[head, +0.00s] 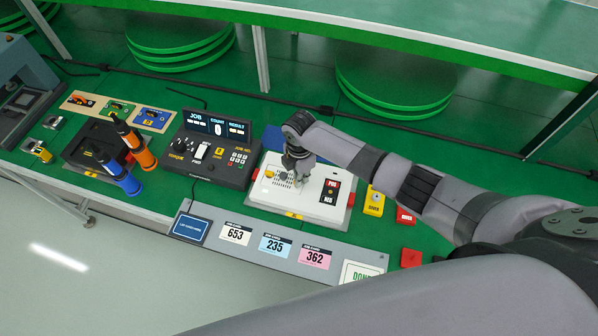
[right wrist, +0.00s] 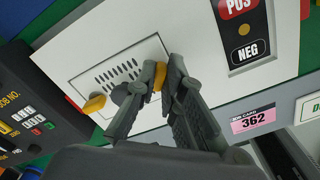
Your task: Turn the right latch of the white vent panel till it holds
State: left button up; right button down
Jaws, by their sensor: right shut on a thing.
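The white vent panel (right wrist: 140,52) with its dark slots is set into the top of a white box (head: 312,208). Its left latch (right wrist: 94,104) is a yellow-orange tab, clear of my gripper, and shows in the head view too (head: 269,174). The right latch (right wrist: 158,84), also yellow-orange, sits between the fingertips of my right gripper (right wrist: 160,76). That gripper (head: 298,172) is shut on it from above, and the fingers hide much of the latch. Whether the latch holds cannot be told. My left gripper is not in view.
A POS/NEG plate (head: 330,191) is on the box's right side. A dark job console (head: 211,150) stands close on the left, and yellow (head: 374,201) and red blocks lie on the right. Number cards (head: 276,245) line the front ledge.

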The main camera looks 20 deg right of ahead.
jog(key=m+p, duration=0.2)
jog(key=m, duration=0.2)
jog(key=shift+r+m, duration=0.15)
jog(key=shift+m, duration=0.15)
jog(key=shift+s+m+p, duration=0.1)
jog(key=shift+m+p, duration=0.95)
jog(key=shift+m, duration=1.25)
jog(key=c, duration=2)
grip_release()
jog(key=shift+o, duration=0.2)
notch_tip(320, 180, up, 12)
jog(key=shift+s+f, duration=0.15)
jog(key=shift+f, duration=0.05)
